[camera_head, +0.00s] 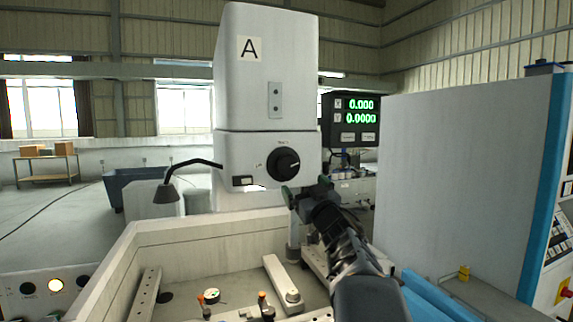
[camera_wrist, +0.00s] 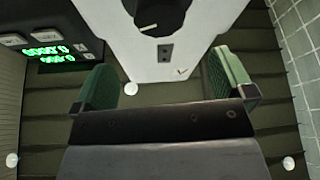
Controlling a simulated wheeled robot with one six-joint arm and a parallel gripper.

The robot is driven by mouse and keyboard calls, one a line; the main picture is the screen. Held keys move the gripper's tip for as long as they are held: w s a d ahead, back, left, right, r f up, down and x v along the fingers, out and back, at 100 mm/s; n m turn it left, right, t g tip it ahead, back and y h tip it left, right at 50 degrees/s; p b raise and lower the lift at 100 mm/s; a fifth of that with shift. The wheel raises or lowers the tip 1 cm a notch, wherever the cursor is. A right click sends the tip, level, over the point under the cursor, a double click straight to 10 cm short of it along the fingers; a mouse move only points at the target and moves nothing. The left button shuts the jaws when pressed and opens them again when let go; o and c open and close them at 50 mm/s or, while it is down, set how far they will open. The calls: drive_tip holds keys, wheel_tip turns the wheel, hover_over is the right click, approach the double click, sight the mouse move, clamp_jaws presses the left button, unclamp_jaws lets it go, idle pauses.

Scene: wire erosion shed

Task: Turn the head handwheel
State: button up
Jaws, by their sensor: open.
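The head handwheel (camera_head: 287,162) is a round black knob with a white mark, on the front of the white machine head (camera_head: 268,80) labelled "A". In the wrist view the handwheel (camera_wrist: 162,14) is cut off by the top edge, beyond the fingers. My gripper (camera_head: 307,190) is just below and slightly right of the handwheel in the head view. In the wrist view my gripper (camera_wrist: 166,85) has its green-padded fingers wide apart with nothing between them. The fingers look apart from the handwheel.
A readout (camera_head: 353,118) with green digits stands right of the head. A large grey cabinet (camera_head: 465,185) fills the right side. Below is an open tank (camera_head: 180,237) with clamps and a dial gauge (camera_head: 211,296). A bent lamp (camera_head: 166,192) is left of the head.

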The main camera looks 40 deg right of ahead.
sight(289, 167)
drive_tip(key=p+x, duration=0.4)
drive_tip(key=x, duration=0.8)
drive_tip(key=shift+w, duration=0.15)
drive_tip(key=c, duration=0.9)
